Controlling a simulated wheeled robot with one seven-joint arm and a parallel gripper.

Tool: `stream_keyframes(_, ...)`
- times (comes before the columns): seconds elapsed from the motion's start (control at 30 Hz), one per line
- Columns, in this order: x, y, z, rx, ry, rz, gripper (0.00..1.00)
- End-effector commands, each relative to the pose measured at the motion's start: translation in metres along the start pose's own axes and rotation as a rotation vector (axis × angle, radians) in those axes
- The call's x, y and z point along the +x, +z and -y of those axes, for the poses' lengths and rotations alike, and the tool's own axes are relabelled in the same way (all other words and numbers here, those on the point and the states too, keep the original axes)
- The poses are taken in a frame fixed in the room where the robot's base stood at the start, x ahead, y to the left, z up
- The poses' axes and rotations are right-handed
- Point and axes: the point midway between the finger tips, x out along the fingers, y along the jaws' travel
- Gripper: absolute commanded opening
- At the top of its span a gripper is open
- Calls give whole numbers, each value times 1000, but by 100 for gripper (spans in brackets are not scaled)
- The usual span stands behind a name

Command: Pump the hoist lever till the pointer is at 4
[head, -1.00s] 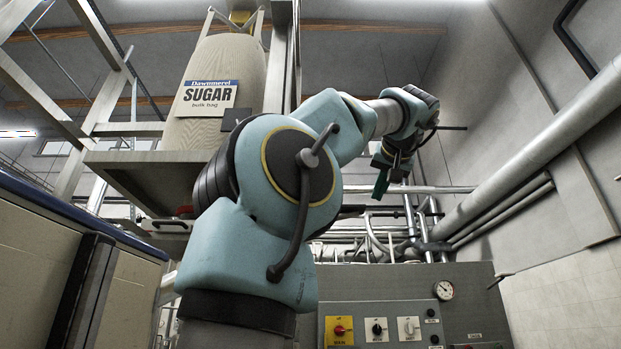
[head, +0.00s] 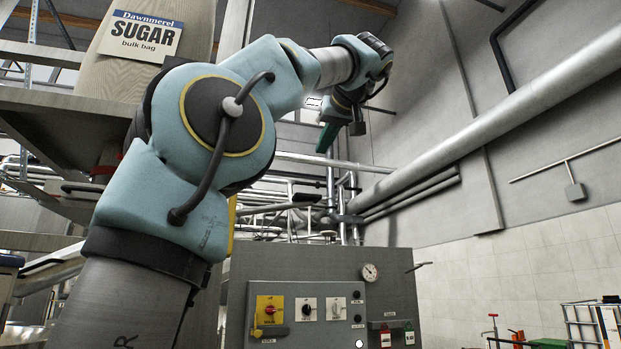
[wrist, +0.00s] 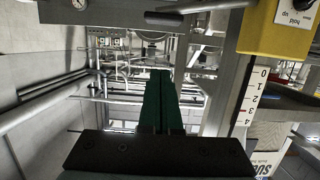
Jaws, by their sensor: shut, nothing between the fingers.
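My gripper (head: 328,137) is high in front of the pipes in the head view, its green fingers pointing down. In the wrist view the fingers (wrist: 158,100) are closed together and empty. A white scale (wrist: 250,100) numbered 0 to 4 runs down a post to their right, with red marking near its lower numbers; I cannot make out the pointer's reading. A yellow box (wrist: 278,25) with a "hold" and "up" label sits above the scale, apart from the fingers. A yellow strip (head: 232,215) shows behind my arm in the head view. I cannot identify the hoist lever for sure.
A sugar bulk bag (head: 150,40) stands on a frame at upper left. A grey control cabinet (head: 320,260) carries knobs and a dial gauge (head: 370,272). A large pipe (head: 500,110) crosses the right wall. A rack (head: 583,325) stands at lower right.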

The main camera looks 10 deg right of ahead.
Motion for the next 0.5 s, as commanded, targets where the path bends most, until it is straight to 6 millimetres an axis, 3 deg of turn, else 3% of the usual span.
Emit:
stream_keyframes(0.17,16,-1,1,2,-4,1,0)
stream_keyframes(0.5,84,-3,1,3,-6,2,0)
